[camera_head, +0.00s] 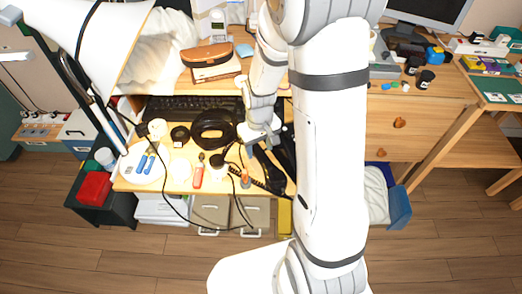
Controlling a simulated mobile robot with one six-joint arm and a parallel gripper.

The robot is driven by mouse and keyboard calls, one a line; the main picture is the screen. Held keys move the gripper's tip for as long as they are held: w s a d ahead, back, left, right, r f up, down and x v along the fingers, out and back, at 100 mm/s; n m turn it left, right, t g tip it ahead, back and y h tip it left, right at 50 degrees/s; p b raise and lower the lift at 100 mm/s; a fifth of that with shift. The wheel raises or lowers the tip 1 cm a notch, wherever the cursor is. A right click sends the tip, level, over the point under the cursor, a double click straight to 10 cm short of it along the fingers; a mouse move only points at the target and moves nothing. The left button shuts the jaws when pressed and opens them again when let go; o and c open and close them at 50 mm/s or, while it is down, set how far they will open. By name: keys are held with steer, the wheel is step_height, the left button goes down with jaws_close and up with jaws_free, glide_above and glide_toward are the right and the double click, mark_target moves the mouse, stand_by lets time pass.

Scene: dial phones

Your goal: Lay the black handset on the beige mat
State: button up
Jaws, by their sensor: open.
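My gripper (265,147) reaches down over the right part of the wooden desk, its jaws open and small in the view. A dark elongated shape (270,172) just below it looks like the black handset, with a coiled black cord (246,178) at its left. I cannot tell whether the jaws touch it. More black shapes lie to its right, partly hidden by my arm. I cannot make out the beige mat; my arm covers part of the desk.
A white lamp (78,28) overhangs the left. Loose cords cross the front edge.

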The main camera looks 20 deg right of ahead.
mark_target(259, 152)
step_height(259, 152, up, 9)
steer(key=p, duration=0.1)
steer(key=s+r+m+t, duration=0.2)
steer(key=s+r, duration=0.8)
steer(key=s, duration=0.3)
steer(key=shift+s+d+r+m, duration=0.2)
steer(key=shift+s+d+m, duration=0.05)
steer(key=shift+s+m, duration=0.1)
